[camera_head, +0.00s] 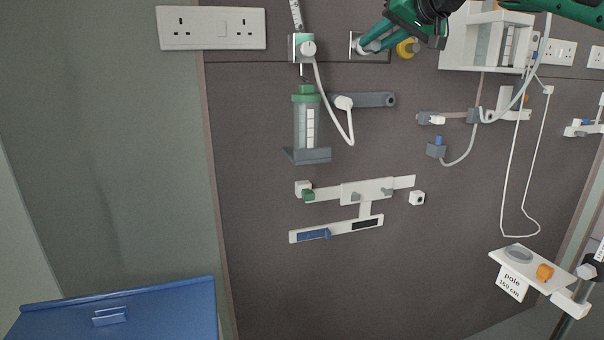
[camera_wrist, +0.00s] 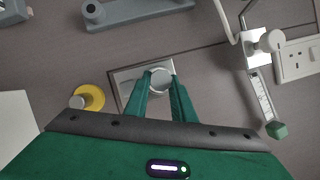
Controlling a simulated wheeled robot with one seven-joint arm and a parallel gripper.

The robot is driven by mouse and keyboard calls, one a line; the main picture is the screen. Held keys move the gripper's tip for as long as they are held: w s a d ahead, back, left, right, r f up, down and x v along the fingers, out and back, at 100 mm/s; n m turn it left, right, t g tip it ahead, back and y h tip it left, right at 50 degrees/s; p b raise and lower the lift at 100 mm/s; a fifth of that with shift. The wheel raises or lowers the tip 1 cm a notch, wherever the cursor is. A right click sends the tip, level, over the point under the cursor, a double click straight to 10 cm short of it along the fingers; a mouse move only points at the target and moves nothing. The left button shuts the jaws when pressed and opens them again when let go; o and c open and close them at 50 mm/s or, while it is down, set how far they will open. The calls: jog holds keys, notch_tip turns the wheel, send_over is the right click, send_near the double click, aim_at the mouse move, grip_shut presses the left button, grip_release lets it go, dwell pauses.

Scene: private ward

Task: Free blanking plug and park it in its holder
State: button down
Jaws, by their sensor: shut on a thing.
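The blanking plug, seen as a pale grey round knob (camera_wrist: 160,81), sits at a metal wall plate (camera_wrist: 129,77) in the wrist view. My gripper (camera_wrist: 160,86) is shut on the knob, one green finger on each side. In the head view my gripper (camera_head: 364,46) is at the same plate (camera_head: 353,40) high on the wall, and the fingers hide most of the knob. I cannot tell whether the plug is still seated in the plate. A yellow disc with a grey knob (camera_wrist: 92,97) is beside the plate; it also shows in the head view (camera_head: 406,48). I cannot identify the plug's holder.
A suction jar (camera_head: 306,125) and its tube hang below left of my gripper. A grey bracket (camera_head: 375,100) is below, a white wall box (camera_head: 470,45) to the right. Rails (camera_head: 360,190) sit lower. A blue cabinet (camera_head: 150,310) stands bottom left.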

jog(key=s+d, duration=0.2)
jog(key=s, duration=0.4)
dwell(0.6)
jog(key=s+d, duration=0.3)
jog(key=s, duration=0.8)
jog(key=shift+s+d, duration=0.3)
jog(key=shift+d, duration=0.05)
jog(key=w+d+f, duration=0.2)
jog(key=w+f, duration=0.3)
jog(key=f, duration=0.1)
jog(key=w+d+f, duration=0.2)
jog(key=w+f, duration=0.3)
jog(key=f, duration=0.2)
jog(key=shift+d+f, duration=0.3)
jog(key=shift+d, duration=0.05)
jog(key=shift+w, duration=0.1)
jog(key=shift+w+a, duration=0.3)
jog(key=shift+w, duration=0.55)
jog(key=shift+w+a, duration=0.3)
jog(key=shift+w, duration=0.6)
jog(key=shift+w+a, duration=0.3)
jog(key=shift+w, duration=0.55)
